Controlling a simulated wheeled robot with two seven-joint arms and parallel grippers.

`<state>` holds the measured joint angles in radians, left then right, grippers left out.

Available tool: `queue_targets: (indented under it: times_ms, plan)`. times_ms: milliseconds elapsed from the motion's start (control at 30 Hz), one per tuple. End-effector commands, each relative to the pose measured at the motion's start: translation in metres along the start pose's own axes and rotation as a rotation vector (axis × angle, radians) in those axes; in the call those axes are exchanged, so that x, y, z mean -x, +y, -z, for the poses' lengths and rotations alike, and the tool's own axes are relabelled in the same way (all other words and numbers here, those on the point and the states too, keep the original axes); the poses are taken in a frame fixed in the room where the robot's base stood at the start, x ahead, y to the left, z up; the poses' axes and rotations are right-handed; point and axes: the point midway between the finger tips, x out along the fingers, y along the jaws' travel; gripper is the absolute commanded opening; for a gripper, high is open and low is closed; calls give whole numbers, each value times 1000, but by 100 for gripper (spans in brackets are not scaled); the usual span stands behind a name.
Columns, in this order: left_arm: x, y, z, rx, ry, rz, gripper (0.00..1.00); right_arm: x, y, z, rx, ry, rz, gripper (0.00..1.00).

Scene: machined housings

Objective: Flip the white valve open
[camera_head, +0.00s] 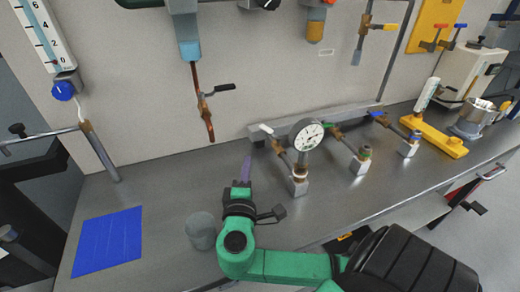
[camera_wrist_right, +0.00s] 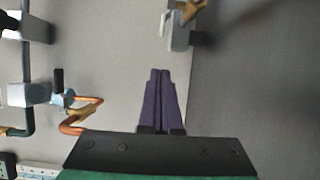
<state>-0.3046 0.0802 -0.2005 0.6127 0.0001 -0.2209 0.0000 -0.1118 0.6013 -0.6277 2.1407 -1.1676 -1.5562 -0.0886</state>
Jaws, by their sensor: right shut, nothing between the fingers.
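The white valve handle (camera_head: 266,128) sits on the leftmost brass pipe (camera_head: 282,153) of the row on the bench, just left of the round gauge. In the right wrist view, a pale fitting with a brass part (camera_wrist_right: 178,28) shows near the top; I cannot tell for sure which piece is the white handle. My right gripper (camera_head: 246,160) is shut and empty, its purple fingers pointing toward the back wall, left of and apart from the white handle. The closed fingers (camera_wrist_right: 160,75) also show in the wrist view. My left gripper is out of view.
A pressure gauge (camera_head: 306,134) stands right beside the white handle. Valves with green (camera_head: 332,126) and blue (camera_head: 377,114) handles follow to the right. A copper pipe with a black handle (camera_head: 218,89) hangs on the wall. A grey cup (camera_head: 202,230) and blue mat (camera_head: 108,240) lie left.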

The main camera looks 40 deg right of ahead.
Motion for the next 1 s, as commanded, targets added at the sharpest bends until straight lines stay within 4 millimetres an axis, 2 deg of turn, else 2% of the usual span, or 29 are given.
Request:
queue_targets:
  times_ms: [33,167,600,800,1000]
  plan:
    - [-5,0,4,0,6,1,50,-1,-5,0,0,0,-1,0]
    - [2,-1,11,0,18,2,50,-12,0,0,2,-1,-2,0]
    - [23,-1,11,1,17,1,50,-105,2,-2,2,-2,-3,0]
    - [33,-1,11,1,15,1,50,-124,0,-24,4,0,-1,0]
    - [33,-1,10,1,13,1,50,-128,-2,-28,0,1,1,0]
